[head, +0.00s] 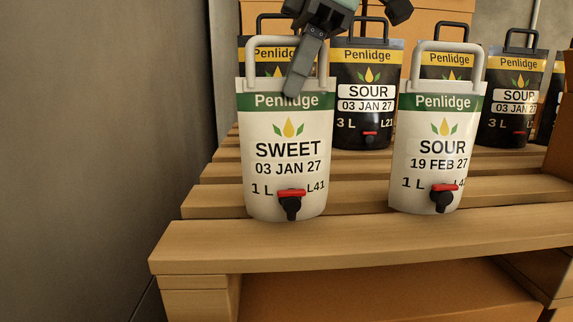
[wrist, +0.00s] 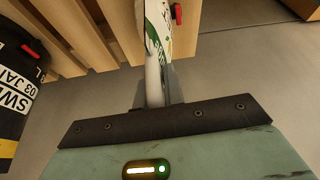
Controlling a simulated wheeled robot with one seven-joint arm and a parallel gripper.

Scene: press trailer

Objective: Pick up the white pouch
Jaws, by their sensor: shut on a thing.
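Two white pouches with green bands stand out at the front of the wooden pallet. The left white pouch (head: 286,190) reads SWEET, 03 JAN 27, 1 L, L41, with a red and black tap. The right white pouch (head: 428,185) reads SOUR, 19 FEB 27, 1 L. My gripper (head: 293,88) comes from above, shut on the grey-white handle of the left pouch. The wrist view shows that pouch (wrist: 158,28) edge-on, with its handle between the fingers. It hangs or stands upright; I cannot tell whether its base touches the slats.
Black pouches, one reading SOUR 03 JAN 27 (head: 364,125), stand close behind on the slatted pallet (head: 330,245). Another black pouch (head: 508,120) stands at the right. Cardboard boxes (head: 430,20) are at the back. A grey wall (head: 100,130) lies left, with a clear gap before it.

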